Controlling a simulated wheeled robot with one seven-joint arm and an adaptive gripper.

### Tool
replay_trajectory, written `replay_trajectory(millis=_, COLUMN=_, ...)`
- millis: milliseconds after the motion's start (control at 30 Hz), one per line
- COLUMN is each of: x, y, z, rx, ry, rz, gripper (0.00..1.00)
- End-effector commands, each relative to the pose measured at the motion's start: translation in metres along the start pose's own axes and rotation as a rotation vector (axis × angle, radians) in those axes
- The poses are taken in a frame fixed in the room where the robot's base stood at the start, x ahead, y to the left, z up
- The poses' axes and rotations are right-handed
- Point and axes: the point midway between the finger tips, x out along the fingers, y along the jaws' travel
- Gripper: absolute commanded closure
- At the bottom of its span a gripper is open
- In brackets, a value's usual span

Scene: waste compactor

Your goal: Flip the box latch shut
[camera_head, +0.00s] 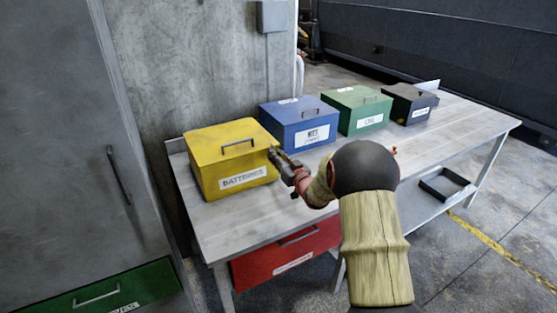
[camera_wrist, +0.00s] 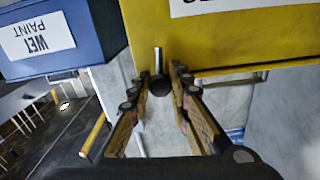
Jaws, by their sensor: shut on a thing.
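The yellow box (camera_head: 205,165), labelled "BATTERIES", stands at the near left of the bench with its lid down and a dark handle on top. It also shows in the wrist view (camera_wrist: 240,45). In the wrist view, a short metal latch lever (camera_wrist: 159,61) with a dark round end sticks out at the box's edge. My gripper (camera_head: 276,153) is at the box's right side, and its fingers (camera_wrist: 161,78) lie on either side of the lever's dark end, shut on it. In the head view my gripper hides the latch.
The bench (camera_head: 245,222) also bears a blue box (camera_head: 290,126) labelled "WET PAINT", a green box (camera_head: 357,105) and a black box (camera_head: 408,102). A red drawer (camera_head: 288,259) is under the bench. A grey cabinet (camera_head: 60,130) stands close at left. The bench front is clear.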

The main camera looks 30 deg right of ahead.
Motion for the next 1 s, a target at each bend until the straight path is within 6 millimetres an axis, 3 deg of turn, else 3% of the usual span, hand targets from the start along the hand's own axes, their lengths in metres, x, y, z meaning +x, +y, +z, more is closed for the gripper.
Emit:
replay_trajectory(millis=167, x=-0.0001, y=-0.0045, z=0.0015, rx=-0.108, ry=0.001, rz=-0.001, gripper=1.00)
replay_trajectory(millis=467, x=0.0000, y=-0.0052, z=0.0004, rx=-0.121, ry=-0.001, rz=-0.001, gripper=1.00)
replay_trajectory(millis=500, x=0.0000, y=-0.0053, z=0.0004, rx=-0.121, ry=-0.001, rz=-0.001, gripper=0.80)
replay_trajectory(millis=800, x=0.0000, y=-0.0050, z=0.0003, rx=-0.120, ry=0.000, rz=0.000, gripper=0.63)
replay_trajectory(millis=1000, x=0.0000, y=-0.0049, z=0.0002, rx=-0.120, ry=0.000, rz=0.000, gripper=0.63)
